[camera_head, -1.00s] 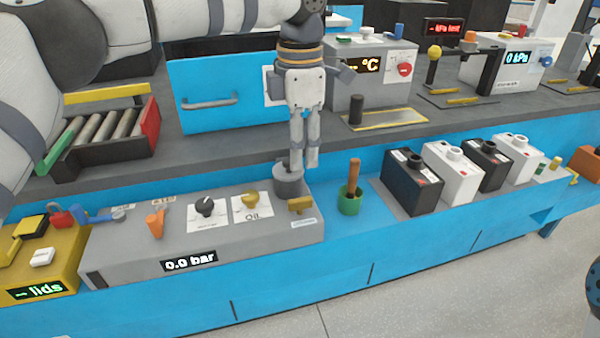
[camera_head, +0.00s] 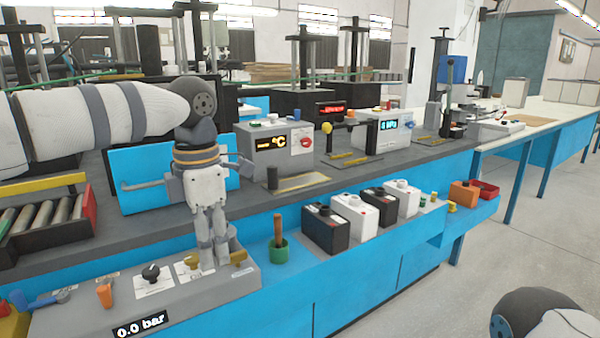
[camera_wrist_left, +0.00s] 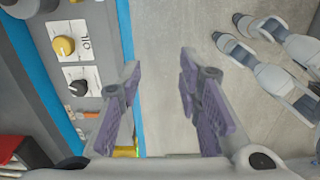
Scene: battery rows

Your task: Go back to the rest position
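My left gripper (camera_head: 213,262) hangs pointing down over the right part of the grey control panel (camera_head: 75,318), in front of the blue drawer. It hides a part of the panel behind its fingers. In the left wrist view its two fingers (camera_wrist_left: 158,82) are spread apart with only floor between them. It is open and empty. My right arm (camera_head: 545,312) shows only in the lower right corner of the head view. My right gripper (camera_wrist_left: 231,31) appears in the left wrist view over the floor, with its two fingers apart and nothing between them.
The panel carries an oil knob (camera_head: 188,265) and a black knob (camera_head: 151,272). A green cup (camera_head: 278,251) with a brown handle stands right of it, then several black and white batteries (camera_head: 326,235). A temperature box (camera_head: 262,150) stands behind. Floor at right is clear.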

